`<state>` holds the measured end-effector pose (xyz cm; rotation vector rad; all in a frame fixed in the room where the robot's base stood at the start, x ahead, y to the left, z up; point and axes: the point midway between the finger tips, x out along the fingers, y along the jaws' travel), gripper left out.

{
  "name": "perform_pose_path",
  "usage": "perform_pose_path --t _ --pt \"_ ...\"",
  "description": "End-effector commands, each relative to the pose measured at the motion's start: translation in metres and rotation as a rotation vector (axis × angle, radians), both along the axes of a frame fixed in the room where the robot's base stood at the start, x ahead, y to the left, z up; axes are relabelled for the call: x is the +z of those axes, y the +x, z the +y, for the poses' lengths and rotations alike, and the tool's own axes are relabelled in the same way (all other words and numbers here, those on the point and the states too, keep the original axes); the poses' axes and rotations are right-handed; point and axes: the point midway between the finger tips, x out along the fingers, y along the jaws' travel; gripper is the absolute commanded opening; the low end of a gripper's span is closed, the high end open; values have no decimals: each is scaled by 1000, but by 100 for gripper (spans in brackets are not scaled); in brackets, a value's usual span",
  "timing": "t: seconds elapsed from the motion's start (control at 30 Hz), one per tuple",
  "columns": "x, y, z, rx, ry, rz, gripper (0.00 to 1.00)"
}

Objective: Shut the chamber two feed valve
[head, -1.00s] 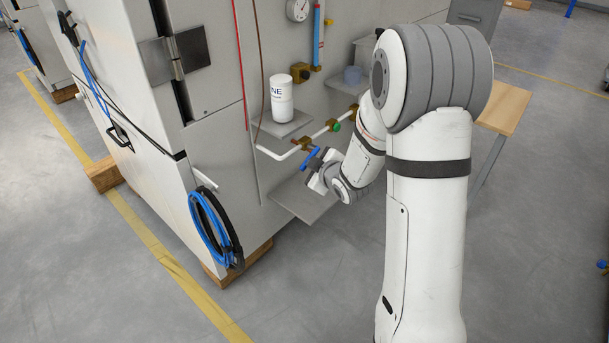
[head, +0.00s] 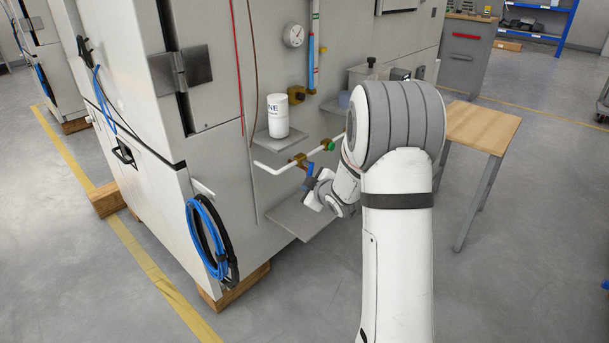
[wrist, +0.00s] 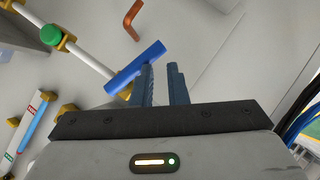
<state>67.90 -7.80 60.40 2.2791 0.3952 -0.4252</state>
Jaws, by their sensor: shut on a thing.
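The feed valve has a blue lever handle (head: 310,168) on a brass body (head: 298,160) in a white pipe (head: 272,169) along the chamber wall. In the wrist view the blue handle (wrist: 135,67) lies roughly crosswise to the white pipe (wrist: 90,58). My gripper (head: 308,183) is at the handle, below the pipe. The exact contact is partly hidden. I cannot read a chamber number.
A green knob (head: 330,145) sits farther right on the pipe, close to my arm. A white bottle (head: 278,115) stands on a shelf above the pipe. A grey lower shelf (head: 290,217) juts out below my gripper. A wooden table (head: 480,128) stands at the right.

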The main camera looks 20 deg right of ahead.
Motion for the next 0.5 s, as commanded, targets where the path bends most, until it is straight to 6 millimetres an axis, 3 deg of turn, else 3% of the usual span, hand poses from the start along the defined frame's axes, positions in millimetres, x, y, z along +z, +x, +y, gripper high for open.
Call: perform_pose_path --t 0.03,0.5 --pt "-6 3 6 19 -2 0 0" --pt "-11 4 -18 -9 -2 4 0"
